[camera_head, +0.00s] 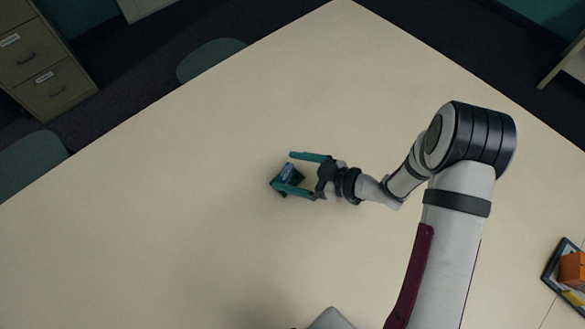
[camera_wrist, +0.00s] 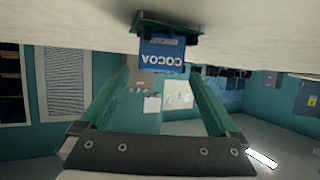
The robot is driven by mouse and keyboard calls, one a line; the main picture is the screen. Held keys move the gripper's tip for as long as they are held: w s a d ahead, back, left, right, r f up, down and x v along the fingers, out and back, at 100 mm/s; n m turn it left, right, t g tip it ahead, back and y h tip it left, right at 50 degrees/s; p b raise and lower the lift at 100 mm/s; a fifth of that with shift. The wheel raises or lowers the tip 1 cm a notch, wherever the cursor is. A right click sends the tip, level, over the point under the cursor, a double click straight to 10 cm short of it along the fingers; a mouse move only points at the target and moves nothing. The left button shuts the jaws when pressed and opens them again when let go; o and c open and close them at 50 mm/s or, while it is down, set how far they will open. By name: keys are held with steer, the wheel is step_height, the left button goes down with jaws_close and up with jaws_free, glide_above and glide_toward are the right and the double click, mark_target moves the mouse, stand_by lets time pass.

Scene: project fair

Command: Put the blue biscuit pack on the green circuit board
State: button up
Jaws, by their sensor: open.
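The blue pack (camera_head: 288,171) lies on the dark green circuit board (camera_head: 298,180) near the middle of the table. In the wrist view, which is upside down, the blue pack (camera_wrist: 162,54) shows white letters reading COCOA, with the green board (camera_wrist: 150,22) against it on the table side. My gripper (camera_head: 284,171) is open, its two teal fingers on either side of the pack in the head view. In the wrist view, my gripper (camera_wrist: 160,72) has its fingertips close to the pack's near edge, with gaps beside it. One finger partly covers the board in the head view.
The pale table (camera_head: 170,200) is clear around the board. A dark-rimmed tray (camera_head: 549,276) with an orange block (camera_head: 572,268) sits at the right edge. A grey object (camera_head: 330,320) is cut off at the bottom. Chairs and a filing cabinet (camera_head: 45,70) stand beyond the table.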

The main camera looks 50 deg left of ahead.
steer(key=shift+r, duration=0.25)
steer(key=r+v, duration=0.1)
steer(key=v, duration=1.1)
steer(key=w+d+r+m+t+h, duration=0.1)
steer(key=w+d+m+t, duration=0.1)
steer(key=w+m+t, duration=0.3)
steer(key=w+d+r+t+h, duration=0.15)
steer(key=w+t, duration=0.25)
steer(key=w, duration=0.4)
steer(key=w+d+r+m+t+h, duration=0.4)
steer(key=w+d+m, duration=0.1)
steer(key=d, duration=0.4)
steer(key=s+d+r+m+h, duration=0.25)
steer(key=d+m+h, duration=0.3)
steer(key=d, duration=0.45)
steer(key=s+d+r+m+g+h, duration=0.1)
steer(key=s+d+m+g, duration=0.2)
steer(key=s, duration=0.4)
steer(key=s+d+r+m+g+h, duration=0.1)
steer(key=s+d+m, duration=0.3)
steer(key=s+m, duration=0.25)
steer(key=s+a+m+g+y, duration=0.1)
steer(key=s+a+g, duration=0.1)
steer(key=s, duration=0.5)
steer(key=s+a+m+g+y, duration=0.2)
steer(key=s+a, duration=0.2)
steer(key=s, duration=0.3)
steer(key=shift+a+r, duration=0.15)
steer(key=shift+r, duration=0.25)
